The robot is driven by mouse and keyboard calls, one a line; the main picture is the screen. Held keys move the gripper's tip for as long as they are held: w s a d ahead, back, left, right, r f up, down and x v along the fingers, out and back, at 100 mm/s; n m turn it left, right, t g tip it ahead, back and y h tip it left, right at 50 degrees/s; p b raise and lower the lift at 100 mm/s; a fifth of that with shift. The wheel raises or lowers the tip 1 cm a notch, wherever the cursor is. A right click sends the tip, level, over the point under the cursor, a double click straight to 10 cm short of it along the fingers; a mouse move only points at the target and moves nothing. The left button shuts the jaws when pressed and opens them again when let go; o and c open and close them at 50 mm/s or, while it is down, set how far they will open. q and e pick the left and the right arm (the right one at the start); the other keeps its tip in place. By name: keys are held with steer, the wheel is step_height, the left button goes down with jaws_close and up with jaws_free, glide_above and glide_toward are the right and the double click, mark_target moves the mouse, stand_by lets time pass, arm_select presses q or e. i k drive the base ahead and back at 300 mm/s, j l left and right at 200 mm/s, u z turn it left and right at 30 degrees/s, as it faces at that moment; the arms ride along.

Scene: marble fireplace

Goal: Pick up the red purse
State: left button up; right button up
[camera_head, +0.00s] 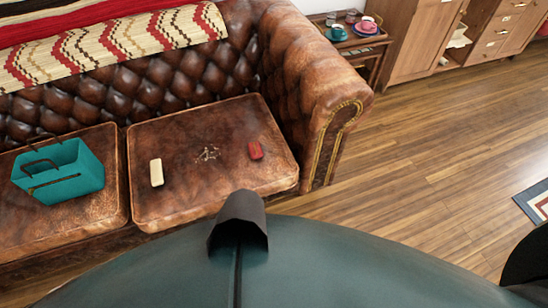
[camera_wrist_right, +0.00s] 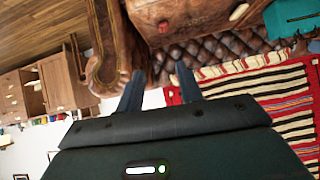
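The red purse (camera_head: 255,150) is a small red item lying on the right seat cushion of the brown leather sofa, near its right side. It also shows in the right wrist view (camera_wrist_right: 163,26), beyond the fingertips. My right gripper (camera_wrist_right: 158,68) is open and empty, its two dark fingers apart, and clear of the purse. The right wrist view is turned upside down. My left gripper is in neither view.
On the same cushion (camera_head: 190,193) lie a cream item (camera_head: 156,172) and a small twig-like cluster (camera_head: 208,153). A teal bag (camera_head: 62,172) sits on the left cushion. The sofa's rolled arm (camera_head: 325,85) rises right of the purse. Wooden floor (camera_head: 430,150) lies open to the right.

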mark_target(256, 152)
steer(key=i+l+z, duration=0.55)
steer(key=i, duration=0.3)
